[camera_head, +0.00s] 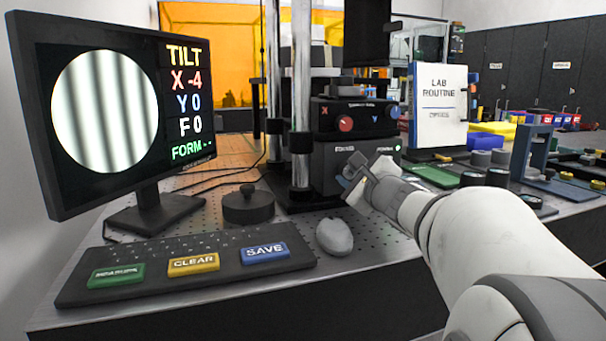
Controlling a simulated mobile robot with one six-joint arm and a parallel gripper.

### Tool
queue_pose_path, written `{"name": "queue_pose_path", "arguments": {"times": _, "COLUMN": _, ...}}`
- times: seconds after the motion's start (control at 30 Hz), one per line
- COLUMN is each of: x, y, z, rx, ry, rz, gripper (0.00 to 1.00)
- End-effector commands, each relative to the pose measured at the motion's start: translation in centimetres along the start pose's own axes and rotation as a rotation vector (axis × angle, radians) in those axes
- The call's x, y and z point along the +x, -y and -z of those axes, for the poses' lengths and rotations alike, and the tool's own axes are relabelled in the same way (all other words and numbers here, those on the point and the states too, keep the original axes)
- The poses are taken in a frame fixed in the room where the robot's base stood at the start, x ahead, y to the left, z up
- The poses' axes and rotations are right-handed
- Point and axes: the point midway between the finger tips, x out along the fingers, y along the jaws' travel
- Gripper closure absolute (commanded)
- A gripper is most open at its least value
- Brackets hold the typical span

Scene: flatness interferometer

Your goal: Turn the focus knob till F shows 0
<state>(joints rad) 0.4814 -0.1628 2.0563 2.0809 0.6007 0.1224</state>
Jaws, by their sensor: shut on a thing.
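The monitor (108,115) at the left shows vertical grey fringes in a round field. Its readout (188,125) reads TILT X -4, Y 0, F 0, and FORM with dashes. The instrument's black control box (330,165) stands behind my gripper. My gripper (352,184) is at the lower front of this box, below its focus label, and is shut on the focus knob. The knob itself is hidden behind the gripper. The red X knob (345,123) and the blue Y knob (393,118) sit above on the upper panel, clear of my gripper.
A keyboard (75,289) with green, yellow and blue keys lies at the front left. A grey mouse (334,237) and a black round weight (248,206) are left of my arm. A lab routine sign (439,105) and several small parts stand at the right.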

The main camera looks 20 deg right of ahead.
Motion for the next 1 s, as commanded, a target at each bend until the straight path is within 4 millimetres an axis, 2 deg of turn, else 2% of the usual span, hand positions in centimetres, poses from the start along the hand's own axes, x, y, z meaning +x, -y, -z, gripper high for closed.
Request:
{"name": "queue_pose_path", "arguments": {"times": 0.17, "x": 0.0, "y": -0.1, "z": 0.2, "rx": 0.002, "ry": -0.004, "rz": -0.002, "gripper": 0.85}}
{"name": "queue_pose_path", "arguments": {"times": 0.2, "x": 0.0, "y": -0.1, "z": 0.2, "rx": 0.002, "ry": -0.004, "rz": -0.002, "gripper": 0.6}}
{"name": "queue_pose_path", "arguments": {"times": 0.43, "x": 0.0, "y": -0.1, "z": 0.1, "rx": 0.002, "ry": -0.002, "rz": -0.001, "gripper": 0.41}}
{"name": "queue_pose_path", "arguments": {"times": 0.73, "x": -0.4, "y": 0.0, "z": 0.0, "rx": 0.001, "ry": 0.0, "rz": 0.0, "gripper": 0.41}}
{"name": "queue_pose_path", "arguments": {"times": 0.87, "x": -2.0, "y": 0.2, "z": 0.0, "rx": 0.001, "ry": -0.002, "rz": 0.002, "gripper": 0.41}}
{"name": "queue_pose_path", "arguments": {"times": 1.0, "x": -4.6, "y": 0.2, "z": -0.1, "rx": 0.001, "ry": -0.003, "rz": 0.003, "gripper": 0.41}}
